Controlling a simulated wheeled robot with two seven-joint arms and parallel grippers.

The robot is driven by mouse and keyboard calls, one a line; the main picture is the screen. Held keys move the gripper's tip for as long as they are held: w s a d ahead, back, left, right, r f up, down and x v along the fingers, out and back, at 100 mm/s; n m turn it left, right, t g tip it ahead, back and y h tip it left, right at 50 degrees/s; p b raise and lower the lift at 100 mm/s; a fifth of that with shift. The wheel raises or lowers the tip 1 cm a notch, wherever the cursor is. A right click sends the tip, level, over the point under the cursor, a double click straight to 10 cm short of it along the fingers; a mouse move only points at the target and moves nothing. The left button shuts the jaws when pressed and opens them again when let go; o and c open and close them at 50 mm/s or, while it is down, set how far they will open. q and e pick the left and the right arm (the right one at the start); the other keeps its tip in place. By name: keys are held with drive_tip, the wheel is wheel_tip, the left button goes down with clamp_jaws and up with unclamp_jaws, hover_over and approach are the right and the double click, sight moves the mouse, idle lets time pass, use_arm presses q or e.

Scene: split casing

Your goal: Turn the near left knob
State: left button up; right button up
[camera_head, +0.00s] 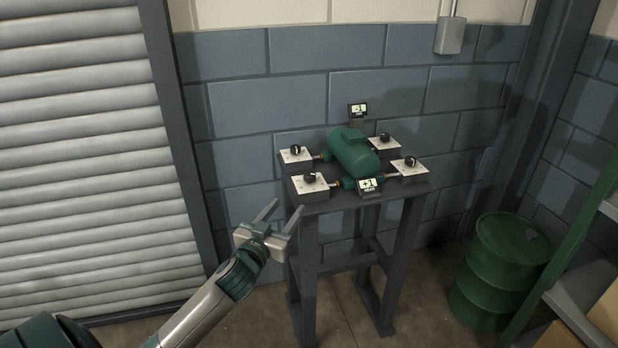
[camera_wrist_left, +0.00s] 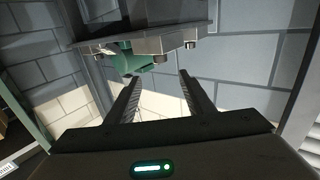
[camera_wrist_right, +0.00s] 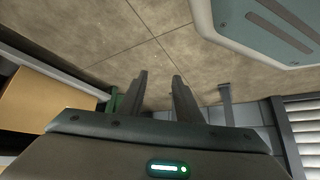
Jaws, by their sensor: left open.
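The near left knob (camera_head: 309,178) is black and sits on a white box at the front left of the stand. My left gripper (camera_head: 284,210) is open and empty, below and to the left of that knob and apart from it. In the left wrist view, its fingers (camera_wrist_left: 158,76) are spread below the stand's edge. That view shows the stand upside down, with dark knobs too small to tell apart. My right gripper (camera_wrist_right: 160,76) is open and empty over bare floor in the right wrist view; the head view does not show it.
The dark stand (camera_head: 308,230) also holds a green casing (camera_head: 352,152), a far left knob (camera_head: 296,150), a far right knob (camera_head: 384,138), a near right knob (camera_head: 410,161) and two small displays. A green drum (camera_head: 500,265) and shelving stand at the right. A slatted shutter (camera_head: 80,150) is at the left.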

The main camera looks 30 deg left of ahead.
use_arm(q)
drive_tip(key=shift+w+a, duration=0.1)
use_arm(e)
drive_tip(key=shift+w+r, duration=0.1)
drive_tip(key=shift+w, duration=0.05)
use_arm(q)
drive_tip(key=p, duration=0.2)
approach(308, 179)
drive_tip(key=w, duration=0.2)
drive_tip(key=w+a, duration=0.1)
drive_tip(key=w, duration=0.2)
drive_tip(key=shift+f, duration=0.1)
drive_tip(key=w, duration=0.2)
drive_tip(key=w+a, duration=0.1)
drive_tip(key=w, duration=0.2)
drive_tip(key=shift+w+a+f, duration=0.1)
drive_tip(key=shift+w+a, duration=0.05)
drive_tip(key=shift+w, duration=0.7)
drive_tip(key=c, duration=1)
drive_tip(key=shift+c, duration=0.2)
use_arm(e)
drive_tip(key=shift+g, duration=0.5)
drive_tip(key=s, duration=0.1)
drive_tip(key=s+f, duration=0.1)
drive_tip(key=s, duration=0.1)
drive_tip(key=s+d, duration=0.1)
drive_tip(key=s, duration=0.1)
drive_tip(key=shift+d+f, duration=0.1)
drive_tip(key=shift+f, duration=0.25)
